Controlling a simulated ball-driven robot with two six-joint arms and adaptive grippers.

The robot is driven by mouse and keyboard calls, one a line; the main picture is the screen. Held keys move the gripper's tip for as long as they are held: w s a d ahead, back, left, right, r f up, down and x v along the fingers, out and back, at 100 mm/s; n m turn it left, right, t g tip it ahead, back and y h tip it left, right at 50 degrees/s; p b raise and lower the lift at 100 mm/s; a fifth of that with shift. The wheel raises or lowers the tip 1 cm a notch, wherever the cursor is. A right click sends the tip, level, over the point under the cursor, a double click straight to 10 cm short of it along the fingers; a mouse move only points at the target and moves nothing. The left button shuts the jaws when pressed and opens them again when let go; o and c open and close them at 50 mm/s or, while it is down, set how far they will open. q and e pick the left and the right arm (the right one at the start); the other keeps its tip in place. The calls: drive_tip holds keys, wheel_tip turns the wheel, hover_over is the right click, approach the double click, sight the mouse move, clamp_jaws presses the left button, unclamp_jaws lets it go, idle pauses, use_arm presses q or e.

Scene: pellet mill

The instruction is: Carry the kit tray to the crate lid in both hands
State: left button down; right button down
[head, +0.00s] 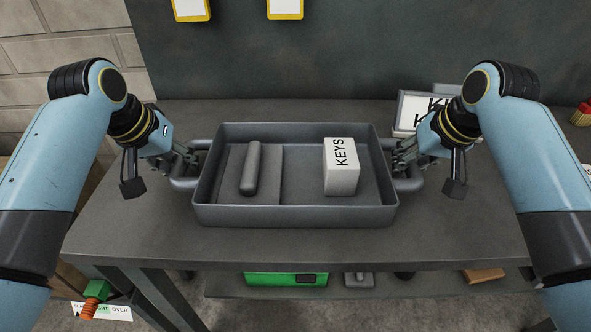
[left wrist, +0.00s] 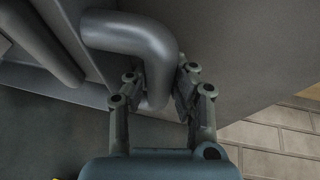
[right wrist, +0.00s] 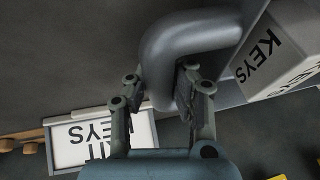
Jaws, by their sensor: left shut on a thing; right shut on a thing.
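The kit tray (head: 294,217) is a dark grey open tray at the middle of the head view, over the table. A grey cylinder (head: 251,168) lies in its left part and a white box marked KEYS (head: 341,172) stands in its right part. My left gripper (head: 192,158) is shut on the tray's left handle, which also shows in the left wrist view (left wrist: 130,35). My right gripper (head: 397,158) is shut on the right handle, seen in the right wrist view (right wrist: 190,35). The crate lid cannot be made out. Whether the tray touches the table is unclear.
The grey table (head: 130,217) has bare room left and right of the tray. A white sign with KEYS lettering (head: 410,112) stands behind my right gripper. A red-bristled brush (head: 582,115) is at the far right. A green case (head: 286,279) sits on the shelf below.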

use_arm(q)
drive_tip(key=shift+r, duration=0.15)
use_arm(e)
drive_tip(key=shift+r, duration=0.15)
